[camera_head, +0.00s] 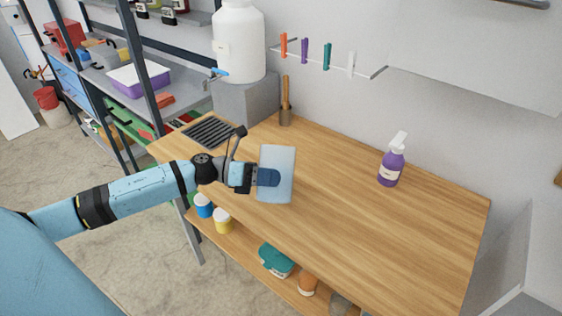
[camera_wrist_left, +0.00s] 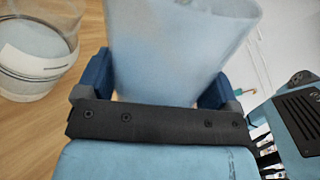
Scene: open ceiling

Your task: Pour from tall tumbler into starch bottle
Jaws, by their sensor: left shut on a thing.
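The tall tumbler (camera_head: 281,158) is pale blue and see-through. My left gripper (camera_head: 268,177) is shut on it, with a blue finger against its side in the head view. In the wrist view the tumbler (camera_wrist_left: 178,45) sits between both fingers, its wide end toward the top of the picture. I cannot tell whether anything is in it. A purple spray bottle with a white top and pale label, likely the starch bottle (camera_head: 390,168), stands upright on the table to the right, well apart from the tumbler. My right gripper is not in view.
The wooden table (camera_head: 340,235) is clear in front and right. A clear round container (camera_wrist_left: 35,50) stands left in the wrist view. A white jug with a tap (camera_head: 238,40) is on a grey block (camera_head: 247,98). A brush (camera_head: 285,103) stands near the wall.

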